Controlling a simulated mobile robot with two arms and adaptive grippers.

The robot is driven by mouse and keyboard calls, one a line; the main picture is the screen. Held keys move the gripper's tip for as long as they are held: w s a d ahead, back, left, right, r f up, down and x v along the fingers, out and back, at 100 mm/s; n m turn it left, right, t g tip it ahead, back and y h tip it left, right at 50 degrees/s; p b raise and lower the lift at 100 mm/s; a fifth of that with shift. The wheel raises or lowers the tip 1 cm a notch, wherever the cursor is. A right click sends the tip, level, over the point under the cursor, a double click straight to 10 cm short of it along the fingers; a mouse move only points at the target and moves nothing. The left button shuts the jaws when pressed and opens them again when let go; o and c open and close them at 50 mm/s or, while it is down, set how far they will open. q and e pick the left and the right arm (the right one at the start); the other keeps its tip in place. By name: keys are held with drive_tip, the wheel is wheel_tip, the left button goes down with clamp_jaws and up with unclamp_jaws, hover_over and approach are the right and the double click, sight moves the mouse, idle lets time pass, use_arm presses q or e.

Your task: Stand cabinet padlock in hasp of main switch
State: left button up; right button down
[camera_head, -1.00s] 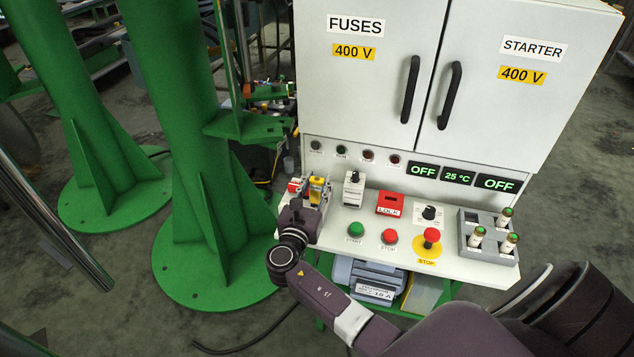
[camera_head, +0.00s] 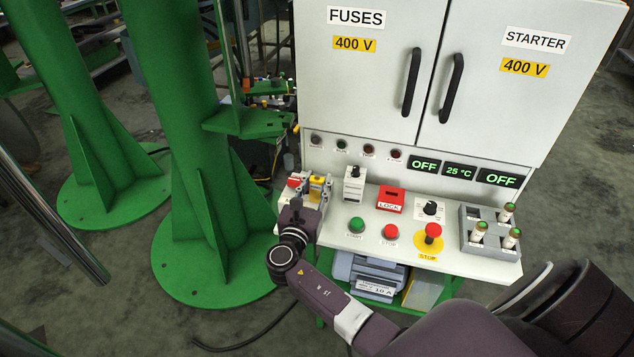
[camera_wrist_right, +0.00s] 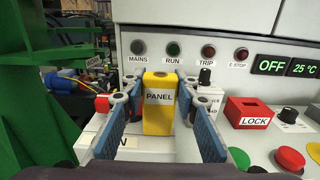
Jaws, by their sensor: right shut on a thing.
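The padlock, a yellow block labelled PANEL (camera_wrist_right: 158,105), is upright between the two blue-padded fingers of my right gripper (camera_wrist_right: 158,125). It also shows small and yellow in the head view (camera_head: 317,187). My right gripper (camera_head: 312,192) is shut on it at the left end of the console. The main switch seems to be the white box with a black knob (camera_head: 354,187), just right of the gripper. In the wrist view it is partly hidden behind the right finger (camera_wrist_right: 207,92), so its hasp cannot be made out. My left gripper is not in view.
A small red block (camera_head: 294,182) lies left of the yellow one. The red LOCK box (camera_head: 391,198), push buttons, an emergency stop (camera_head: 432,232) and a grey fuse holder (camera_head: 488,238) fill the console's right part. Cabinet doors rise behind. A green column (camera_head: 190,130) stands left.

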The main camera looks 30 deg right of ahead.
drive_tip(key=c, duration=1.4)
unclamp_jaws()
drive_tip(key=shift+f, duration=0.15)
drive_tip(key=shift+c, duration=0.2)
drive_tip(key=v, duration=1.2)
drive_tip(key=shift+s+d, duration=0.1)
